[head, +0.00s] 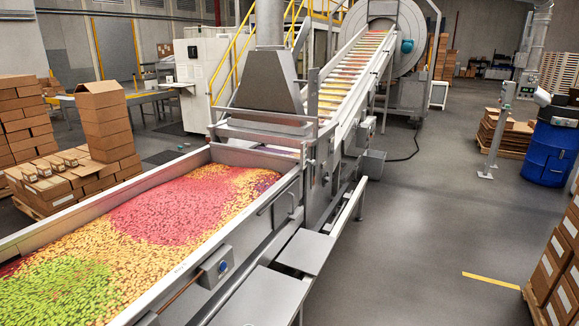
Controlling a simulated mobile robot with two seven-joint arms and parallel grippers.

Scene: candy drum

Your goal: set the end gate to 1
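Neither of my grippers is in view. A long metal trough (205,152) full of red, yellow, orange and green candy runs from the lower left to the middle. On its right side wall sits a small grey box with a blue knob (222,266). A handle (284,205) is fixed further along that side. A metal frame (312,110) stands across the trough's far end. I cannot tell which part is the end gate, and no number 1 is readable.
An inclined conveyor (350,75) rises from the trough to a large round drum (398,30). Flat grey plates (262,298) jut out at the trough's right side. Cartons (105,120) stand at the left, a blue barrel (548,150) at the right.

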